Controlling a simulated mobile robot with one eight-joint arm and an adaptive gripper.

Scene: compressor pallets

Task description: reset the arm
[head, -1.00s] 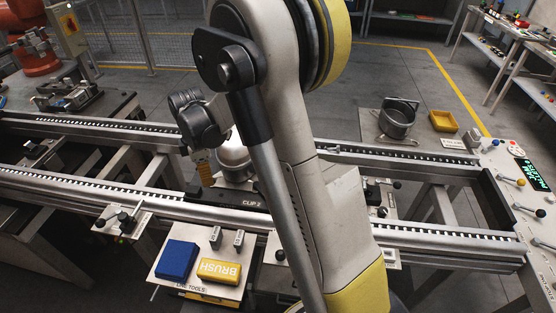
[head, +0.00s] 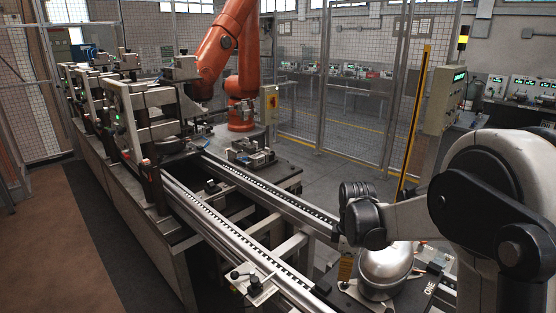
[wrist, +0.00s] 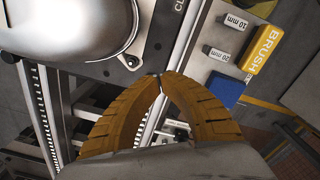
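My arm comes in from the right of the head view and reaches left over the rail line. My gripper (head: 346,268) points down beside a rounded silver compressor (head: 386,266), only partly visible behind my wrist. In the wrist view my gripper (wrist: 161,78) shows two ribbed orange fingers whose tips meet, with nothing between them. The compressor (wrist: 70,22) also shows there at the top left, apart from the fingers.
Two conveyor rails (head: 225,224) run away to the left. An orange robot arm (head: 222,60) stands behind them near wire fencing. In the wrist view a blue block (wrist: 226,90), a yellow brush block (wrist: 263,48) and two grey labelled blocks lie at the right.

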